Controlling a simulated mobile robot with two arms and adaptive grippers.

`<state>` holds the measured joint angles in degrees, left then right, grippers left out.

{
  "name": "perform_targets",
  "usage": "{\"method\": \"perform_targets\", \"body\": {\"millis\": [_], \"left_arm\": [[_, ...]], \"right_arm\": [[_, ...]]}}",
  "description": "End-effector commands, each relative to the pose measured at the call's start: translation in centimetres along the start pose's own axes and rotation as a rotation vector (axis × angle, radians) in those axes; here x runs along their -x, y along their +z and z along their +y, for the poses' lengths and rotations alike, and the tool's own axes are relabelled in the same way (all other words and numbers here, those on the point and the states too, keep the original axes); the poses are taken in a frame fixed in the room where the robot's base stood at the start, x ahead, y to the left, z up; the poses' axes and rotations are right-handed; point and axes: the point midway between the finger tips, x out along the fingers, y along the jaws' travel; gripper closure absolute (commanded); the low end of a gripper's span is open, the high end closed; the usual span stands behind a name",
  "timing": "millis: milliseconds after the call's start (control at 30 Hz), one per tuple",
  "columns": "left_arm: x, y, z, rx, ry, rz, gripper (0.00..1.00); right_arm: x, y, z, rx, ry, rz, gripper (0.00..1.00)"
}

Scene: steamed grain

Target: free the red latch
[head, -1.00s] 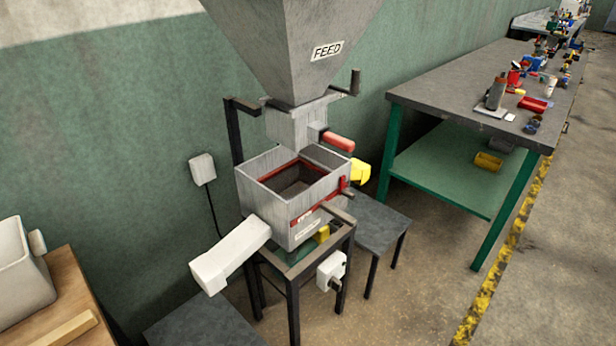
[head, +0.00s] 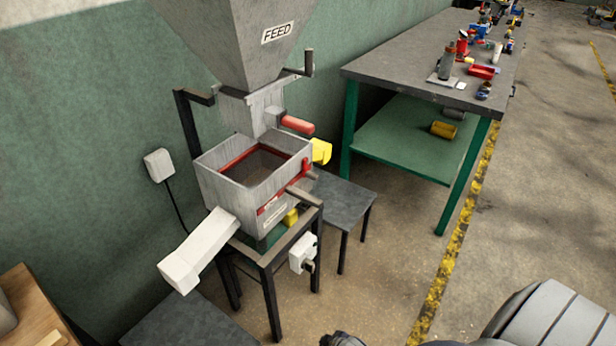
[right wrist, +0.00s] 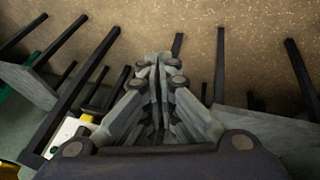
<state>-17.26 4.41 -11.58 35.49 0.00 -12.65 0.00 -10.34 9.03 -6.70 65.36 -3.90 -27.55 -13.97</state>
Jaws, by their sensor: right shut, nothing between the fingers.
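The machine's grey open-topped box (head: 225,190) stands on a dark metal frame under the feed hopper. A small upright red piece (head: 306,168), likely the red latch, is at the box's right corner, at the end of a red strip along the front wall. Its exact shape is too small to tell. My right gripper (right wrist: 158,62) is shut and empty in the right wrist view, over the floor near dark frame legs. In the head view only my right arm and a dark bit of it show at the bottom right, well apart from the box. My left gripper is not in view.
A red handle (head: 297,125) and a yellow part (head: 321,151) stick out at the box's right. A white chute (head: 200,250) slopes down to the left. A low grey table (head: 345,205) stands close right. The floor in front is open; a cluttered workbench (head: 420,70) is behind right.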

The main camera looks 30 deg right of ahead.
Motion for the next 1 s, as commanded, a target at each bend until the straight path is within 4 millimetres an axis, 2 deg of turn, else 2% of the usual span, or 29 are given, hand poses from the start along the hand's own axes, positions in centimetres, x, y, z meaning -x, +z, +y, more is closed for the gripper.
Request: {"method": "perform_targets", "body": {"millis": [33, 100, 167, 200, 300, 400, 500, 600, 700, 1000], "left_arm": [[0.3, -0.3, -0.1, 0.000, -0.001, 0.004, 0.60], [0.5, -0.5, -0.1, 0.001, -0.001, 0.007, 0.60], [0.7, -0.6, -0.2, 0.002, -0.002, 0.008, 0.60], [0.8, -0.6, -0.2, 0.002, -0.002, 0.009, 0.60], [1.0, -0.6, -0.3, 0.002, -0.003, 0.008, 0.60], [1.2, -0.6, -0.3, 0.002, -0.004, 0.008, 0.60], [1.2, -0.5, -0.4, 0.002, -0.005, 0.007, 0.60], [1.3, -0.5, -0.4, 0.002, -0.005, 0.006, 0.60], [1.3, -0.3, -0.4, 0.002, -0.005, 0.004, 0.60], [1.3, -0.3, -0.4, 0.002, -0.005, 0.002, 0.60]], "right_arm": [[1.7, -4.9, 4.0, 0.042, 0.057, 0.061, 1.00], [4.5, -10.5, 8.8, 0.106, 0.136, 0.126, 1.00], [7.6, -14.9, 12.6, 0.155, 0.206, 0.178, 1.00], [9.8, -17.5, 14.9, 0.187, 0.252, 0.207, 1.00], [15.5, -22.7, 19.6, 0.253, 0.363, 0.269, 1.00], [20.6, -26.0, 22.9, 0.302, 0.453, 0.309, 1.00], [24.3, -28.1, 25.0, 0.335, 0.520, 0.335, 1.00], [26.3, -29.4, 26.5, 0.364, 0.570, 0.351, 1.00], [26.9, -29.8, 27.1, 0.377, 0.589, 0.355, 1.00], [26.8, -29.9, 27.1, 0.376, 0.588, 0.356, 1.00]]}}
